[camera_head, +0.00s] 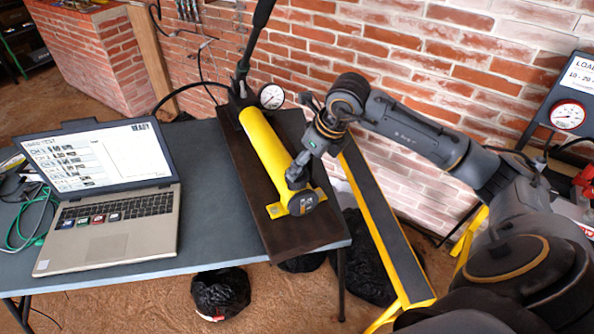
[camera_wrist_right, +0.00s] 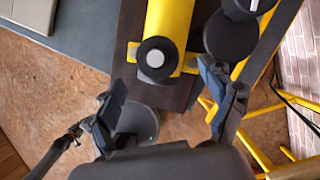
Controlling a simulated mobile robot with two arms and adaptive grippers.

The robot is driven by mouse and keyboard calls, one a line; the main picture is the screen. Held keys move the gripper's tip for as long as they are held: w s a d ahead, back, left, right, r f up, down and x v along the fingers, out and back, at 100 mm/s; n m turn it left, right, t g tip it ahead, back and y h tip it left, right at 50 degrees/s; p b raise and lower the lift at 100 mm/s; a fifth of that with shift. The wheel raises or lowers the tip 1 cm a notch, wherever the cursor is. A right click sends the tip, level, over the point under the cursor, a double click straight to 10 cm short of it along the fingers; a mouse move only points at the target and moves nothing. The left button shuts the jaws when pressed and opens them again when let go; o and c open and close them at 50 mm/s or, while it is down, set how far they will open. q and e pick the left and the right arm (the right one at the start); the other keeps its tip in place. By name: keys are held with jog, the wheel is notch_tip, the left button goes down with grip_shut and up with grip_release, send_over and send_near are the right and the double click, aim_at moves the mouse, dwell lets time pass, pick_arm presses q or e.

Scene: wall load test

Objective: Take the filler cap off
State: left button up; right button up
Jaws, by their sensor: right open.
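A yellow pump cylinder (camera_head: 262,145) lies on a dark wooden board on the table. Its near end is a black round face (camera_head: 303,204). In the right wrist view the yellow cylinder (camera_wrist_right: 168,20) ends in a black round part with a pale grey centre (camera_wrist_right: 156,58), which looks like the filler cap. My right gripper (camera_head: 298,178) is at the near end of the cylinder. In the wrist view its fingers (camera_wrist_right: 163,76) are spread, one on each side below the cap, with nothing between them. Contact with the cap cannot be told. My left gripper is not recognisable in either view.
A laptop (camera_head: 105,210) stands open on the grey table (camera_head: 205,220) left of the pump. A pressure gauge (camera_head: 271,96) and pump lever (camera_head: 255,40) rise at the far end. A yellow-and-black frame (camera_head: 385,225) stands right of the table, before a brick wall (camera_head: 450,50).

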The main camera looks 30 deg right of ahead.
jog(key=shift+p+x, duration=0.4)
jog(key=shift+x, duration=1.5)
jog(key=shift+a, duration=0.15)
jog(key=c, duration=1.1)
jog(key=shift+r, duration=0.15)
